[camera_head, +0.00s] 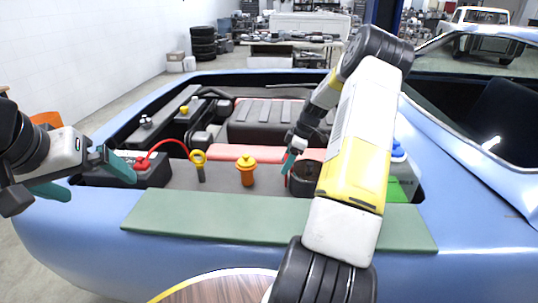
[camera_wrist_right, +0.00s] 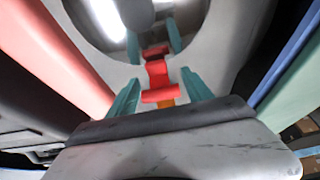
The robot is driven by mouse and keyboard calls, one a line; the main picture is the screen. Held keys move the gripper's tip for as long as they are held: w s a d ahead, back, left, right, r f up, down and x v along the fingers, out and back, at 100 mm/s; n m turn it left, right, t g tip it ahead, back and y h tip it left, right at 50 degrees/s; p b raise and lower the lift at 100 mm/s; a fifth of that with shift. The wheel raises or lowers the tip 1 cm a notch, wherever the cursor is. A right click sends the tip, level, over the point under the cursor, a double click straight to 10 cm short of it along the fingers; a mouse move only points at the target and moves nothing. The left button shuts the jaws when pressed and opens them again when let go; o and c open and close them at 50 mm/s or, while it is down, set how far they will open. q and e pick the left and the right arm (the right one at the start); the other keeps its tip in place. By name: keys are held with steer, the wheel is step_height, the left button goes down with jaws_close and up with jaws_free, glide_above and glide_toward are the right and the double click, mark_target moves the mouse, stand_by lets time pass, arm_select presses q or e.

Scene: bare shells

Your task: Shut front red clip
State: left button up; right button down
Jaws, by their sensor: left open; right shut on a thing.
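The red clip (camera_wrist_right: 158,75) shows in the right wrist view, in front of a round shiny metal surface (camera_wrist_right: 105,30). The teal fingers of my right gripper (camera_wrist_right: 157,88) stand on both sides of it and are shut on it. A red and teal image of clip and fingers shows in the metal. In the head view my right gripper (camera_head: 290,160) is beside a dark round canister (camera_head: 303,181) in the engine bay, and the clip is too small or hidden to make out. My left gripper (camera_head: 88,180) is open and empty at the left, near the battery (camera_head: 152,172).
A yellow-capped filler (camera_head: 246,170) and a yellow ring dipstick (camera_head: 199,158) stand between the grippers. A red cable (camera_head: 170,143) arches from the battery. A green mat (camera_head: 220,217) covers the blue fender edge. A round wooden top (camera_head: 215,290) is at the front.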

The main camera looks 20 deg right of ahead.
steer(key=shift+c, duration=2.4)
jaws_free()
steer(key=shift+d, duration=0.25)
steer(key=shift+a, duration=0.1)
steer(key=v, duration=0.6)
steer(key=shift+r, duration=0.3)
steer(key=shift+s+d+r, duration=0.15)
steer(key=shift+d+r, duration=0.15)
steer(key=shift+r, duration=0.25)
